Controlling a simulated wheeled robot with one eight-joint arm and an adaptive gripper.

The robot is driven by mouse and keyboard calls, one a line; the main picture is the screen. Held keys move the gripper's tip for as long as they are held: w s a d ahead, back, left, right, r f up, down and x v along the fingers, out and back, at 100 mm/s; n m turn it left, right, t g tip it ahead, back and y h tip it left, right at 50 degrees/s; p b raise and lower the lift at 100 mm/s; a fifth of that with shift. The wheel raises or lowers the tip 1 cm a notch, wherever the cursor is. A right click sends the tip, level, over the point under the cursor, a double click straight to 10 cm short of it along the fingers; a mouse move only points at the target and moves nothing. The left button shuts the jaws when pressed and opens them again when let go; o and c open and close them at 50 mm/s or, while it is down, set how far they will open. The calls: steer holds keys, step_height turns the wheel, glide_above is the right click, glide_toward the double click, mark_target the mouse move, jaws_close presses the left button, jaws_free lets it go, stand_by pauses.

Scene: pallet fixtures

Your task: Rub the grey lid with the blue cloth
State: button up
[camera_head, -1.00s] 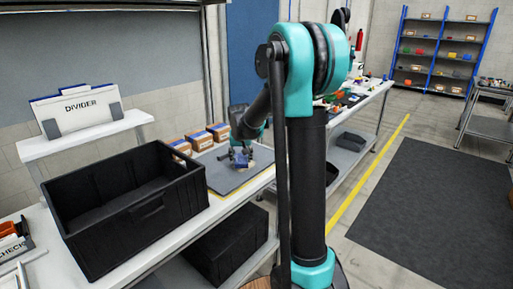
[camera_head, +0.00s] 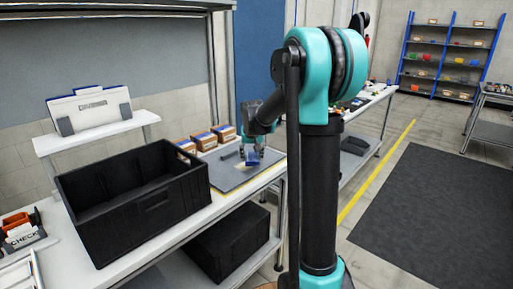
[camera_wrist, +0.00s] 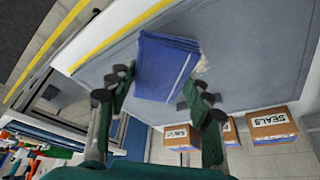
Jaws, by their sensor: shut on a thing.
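The blue cloth (camera_wrist: 165,66) is a folded blue pad between the fingers of my gripper (camera_wrist: 155,82) in the wrist view. My gripper is shut on it. In the head view the cloth (camera_head: 252,157) is small and hangs below my gripper (camera_head: 250,147), over a flat grey panel (camera_head: 226,180) on the bench that looks like the grey lid. The panel (camera_wrist: 250,50) fills much of the wrist view and has a yellow strip along one side. I cannot tell whether the cloth touches it. A small pale piece (camera_wrist: 203,64) shows beside the cloth.
A large open black crate (camera_head: 150,205) stands on the bench left of the panel. Several cardboard boxes (camera_head: 204,141) line its back edge; one (camera_wrist: 271,125) is labelled SEALS. A white raised shelf (camera_head: 95,137) holds a divider board. A dark bin (camera_head: 230,250) sits below.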

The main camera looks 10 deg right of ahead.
mark_target(252, 155)
steer(key=shift+r, duration=1.8)
